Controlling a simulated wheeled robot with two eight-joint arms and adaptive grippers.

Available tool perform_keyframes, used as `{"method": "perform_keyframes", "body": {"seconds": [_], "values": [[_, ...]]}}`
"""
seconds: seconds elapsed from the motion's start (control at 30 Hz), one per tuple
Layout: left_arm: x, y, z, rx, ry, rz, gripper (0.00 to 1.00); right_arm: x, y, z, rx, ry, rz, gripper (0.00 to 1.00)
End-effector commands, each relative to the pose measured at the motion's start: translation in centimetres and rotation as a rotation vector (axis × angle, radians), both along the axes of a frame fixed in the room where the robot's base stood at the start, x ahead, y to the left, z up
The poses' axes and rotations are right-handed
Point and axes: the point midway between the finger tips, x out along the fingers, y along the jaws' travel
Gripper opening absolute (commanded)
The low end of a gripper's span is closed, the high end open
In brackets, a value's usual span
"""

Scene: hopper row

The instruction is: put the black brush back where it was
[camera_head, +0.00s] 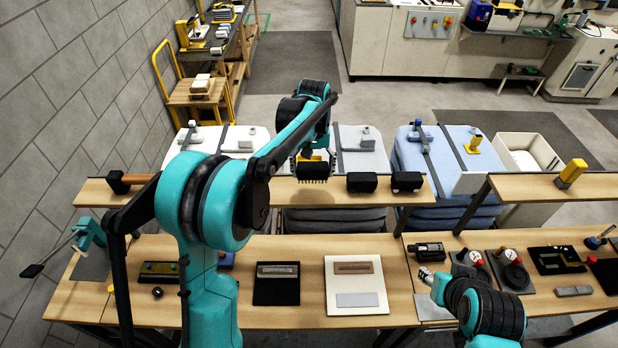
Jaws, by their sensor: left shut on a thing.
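My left arm reaches up from the lower left and over the raised shelf (230,190). My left gripper (312,158) is shut on the black brush (313,171), whose dark bristles point down. The brush is at the shelf's middle, left of two black blocks; I cannot tell if it touches the shelf. The gripper's fingers are small and partly hidden by the arm and brush. My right gripper (427,276) is low at the right, over the bench beside a grey plate; its jaws are too small to read.
Two black blocks (362,182) (407,181) stand on the shelf. A dark tool with a brown handle (138,179) lies at its left end. The bench (221,283) below holds a black tray (276,297) and a white board (341,306). Padded bins (360,158) stand behind.

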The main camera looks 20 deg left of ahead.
Motion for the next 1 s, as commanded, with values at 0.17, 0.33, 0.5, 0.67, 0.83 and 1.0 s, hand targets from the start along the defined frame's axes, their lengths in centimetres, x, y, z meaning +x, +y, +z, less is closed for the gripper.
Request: {"method": "perform_keyframes", "body": {"seconds": [0.17,0.33,0.5,0.67,0.83,1.0], "values": [[0.1,1.2,-0.9,0.000,0.000,-0.001,0.19,0.0,0.0,0.3,0.000,0.000,0.000,0.40],[0.1,1.2,-3.4,0.000,0.000,-0.001,0.19,0.0,0.0,0.7,0.000,0.000,0.000,0.40],[0.1,1.2,-4.7,0.000,0.000,-0.001,0.19,0.0,0.0,0.9,0.000,0.000,0.000,0.40],[0.0,1.2,-4.8,0.000,0.000,-0.001,0.19,0.0,0.0,0.8,0.000,0.000,0.000,0.40],[0.0,1.2,-5.2,0.000,0.000,0.000,0.19,0.0,0.0,0.4,0.000,0.000,0.000,0.40],[0.1,1.2,-5.1,0.000,0.000,0.000,0.97,0.0,0.0,0.5,0.000,0.000,0.000,0.40]]}}
